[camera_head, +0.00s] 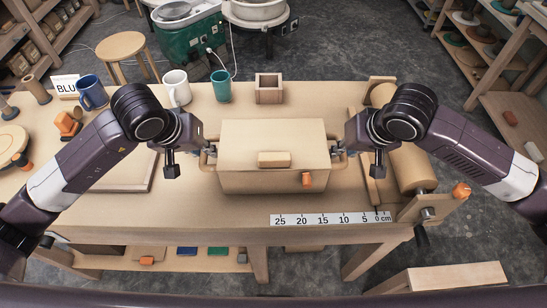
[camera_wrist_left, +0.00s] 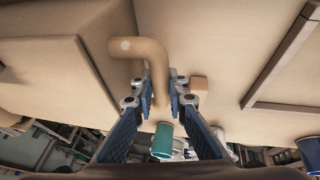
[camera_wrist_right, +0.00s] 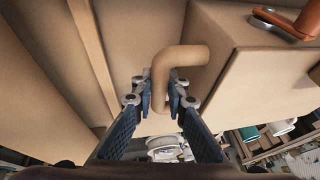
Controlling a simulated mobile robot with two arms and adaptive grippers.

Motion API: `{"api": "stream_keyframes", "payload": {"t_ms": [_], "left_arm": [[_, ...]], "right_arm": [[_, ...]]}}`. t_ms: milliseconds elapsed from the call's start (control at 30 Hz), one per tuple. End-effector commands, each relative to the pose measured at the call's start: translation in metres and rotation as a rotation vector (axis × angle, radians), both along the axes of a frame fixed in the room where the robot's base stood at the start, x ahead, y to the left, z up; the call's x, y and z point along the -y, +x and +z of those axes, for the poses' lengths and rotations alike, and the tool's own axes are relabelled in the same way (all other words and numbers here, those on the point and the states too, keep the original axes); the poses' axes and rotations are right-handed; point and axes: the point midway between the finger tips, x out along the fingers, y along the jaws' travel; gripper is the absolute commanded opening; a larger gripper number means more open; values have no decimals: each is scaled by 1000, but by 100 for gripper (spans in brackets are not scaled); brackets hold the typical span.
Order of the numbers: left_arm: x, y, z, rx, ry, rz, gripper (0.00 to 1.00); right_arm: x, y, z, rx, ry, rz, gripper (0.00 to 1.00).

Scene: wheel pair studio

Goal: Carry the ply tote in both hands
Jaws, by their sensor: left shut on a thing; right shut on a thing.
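The ply tote (camera_head: 250,180) is a pale wooden box with a lid, a small block grip on top and an orange latch (camera_head: 307,180) on its front. It is at the middle of the table in the head view; I cannot tell whether it touches the tabletop. My left gripper (camera_head: 209,150) is shut on the tote's left handle, a bent wooden bar that shows in the left wrist view (camera_wrist_left: 150,52). My right gripper (camera_head: 343,148) is shut on the right handle, which shows in the right wrist view (camera_wrist_right: 172,62).
Behind the tote stand a square wooden box (camera_head: 269,88), a teal cup (camera_head: 221,86), a white mug (camera_head: 176,88) and a blue mug (camera_head: 92,92). A ruler strip (camera_head: 330,219) lies in front. A slab roller (camera_head: 411,165) is at the right, and a framed board (camera_head: 125,176) at the left.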

Motion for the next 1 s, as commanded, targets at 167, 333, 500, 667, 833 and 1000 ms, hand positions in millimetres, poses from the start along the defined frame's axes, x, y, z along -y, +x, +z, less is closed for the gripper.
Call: {"api": "stream_keyframes", "payload": {"t_ms": [167,333,500,667,833,1000], "left_arm": [[0,0,0,1,0,0,0],[0,1,3,6,-1,1,0],[0,1,6,6,-1,1,0],[0,1,14,5,-1,1,0],[0,1,27,5,-1,1,0],[0,1,42,5,-1,1,0]], "right_arm": [[0,0,0,1,0,0,0],[0,1,3,5,1,-1,0],[0,1,6,5,1,-1,0],[0,1,14,5,1,-1,0],[0,1,27,5,1,-1,0],[0,1,42,4,0,-1,0]]}}
